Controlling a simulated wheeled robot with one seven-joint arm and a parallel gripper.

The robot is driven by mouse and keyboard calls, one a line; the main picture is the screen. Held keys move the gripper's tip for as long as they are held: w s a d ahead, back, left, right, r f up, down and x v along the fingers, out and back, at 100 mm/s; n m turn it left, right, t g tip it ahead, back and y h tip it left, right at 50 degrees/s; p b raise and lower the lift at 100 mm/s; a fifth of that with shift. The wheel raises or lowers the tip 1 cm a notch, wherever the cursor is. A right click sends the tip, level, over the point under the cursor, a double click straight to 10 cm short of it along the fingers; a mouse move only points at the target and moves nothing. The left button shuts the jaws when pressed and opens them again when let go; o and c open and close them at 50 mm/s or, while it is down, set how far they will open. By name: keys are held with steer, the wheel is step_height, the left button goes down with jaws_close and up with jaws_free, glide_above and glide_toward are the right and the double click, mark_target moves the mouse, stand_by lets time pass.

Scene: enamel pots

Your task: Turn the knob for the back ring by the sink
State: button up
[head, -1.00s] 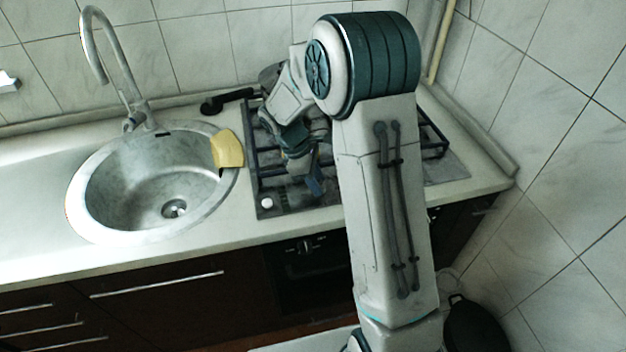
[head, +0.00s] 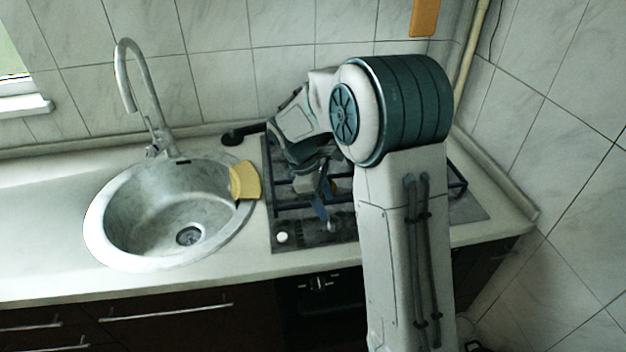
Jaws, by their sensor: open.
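The black gas hob (head: 300,240) is set in the counter right of the sink (head: 165,222). One white knob (head: 282,238) shows on its front strip, at the left end near the sink. My gripper (head: 328,222) is open above the front of the hob, to the right of that white knob and apart from it. A small pale spot below the fingertips may be another knob; I cannot tell. My arm hides the right part of the hob and of the knob strip. The back ring by the sink is mostly hidden behind my wrist.
A yellow cloth or sponge (head: 245,181) lies on the sink's right rim. A dark pan handle (head: 240,133) sticks out leftward behind the hob. The tall faucet (head: 140,90) stands behind the sink. The counter left of the sink is clear.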

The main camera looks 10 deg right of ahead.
steer(key=v, duration=0.8)
steer(key=shift+r, duration=0.2)
steer(key=shift+a, duration=0.15)
